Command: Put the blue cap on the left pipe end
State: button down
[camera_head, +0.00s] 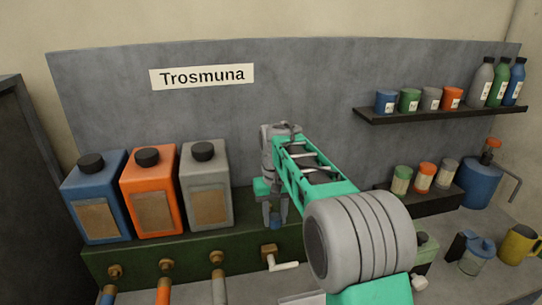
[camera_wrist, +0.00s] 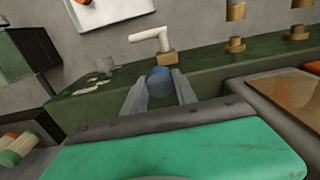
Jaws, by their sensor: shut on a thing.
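The blue cap (camera_head: 275,222) is held between the fingers of my gripper (camera_head: 275,215), above the green bench. It also shows in the wrist view (camera_wrist: 160,79) as a round blue piece between the two grey fingers, which are shut on it. The left pipe (camera_head: 108,293) is blue, at the lower left of the head view, below a brass fitting (camera_head: 115,271). An orange pipe (camera_head: 163,292) and a grey pipe (camera_head: 218,288) stand to its right. My gripper is to the right of all three pipes and apart from them. The lower pipe parts are cut off by the frame.
Blue (camera_head: 97,185), orange (camera_head: 152,185) and grey (camera_head: 207,170) canisters stand on the green bench (camera_head: 150,253), left of my gripper. A white bent tap (camera_head: 285,266) juts out below my gripper. Shelves with bottles and pots, a jug (camera_head: 474,255) and a yellow mug (camera_head: 519,246) are at the right.

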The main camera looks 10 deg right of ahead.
jog(key=w+r+p, duration=0.6)
jog(key=w+r, duration=0.1)
jog(key=w, duration=0.2)
jog(key=f+b, duration=0.1)
jog(key=f, duration=0.1)
jog(key=f+b, duration=0.1)
jog(key=f, duration=0.1)
jog(key=f+b, duration=0.1)
jog(key=f, duration=0.1)
jog(key=shift+w+d+f+b, duration=0.1)
jog(key=shift+w+d+b, duration=0.05)
jog(key=shift+w+b, duration=0.15)
jog(key=shift+f+b, duration=0.5)
jog(key=shift+f, duration=1.05)
jog(key=c, duration=0.9)
grip_release()
jog(key=shift+r, duration=0.15)
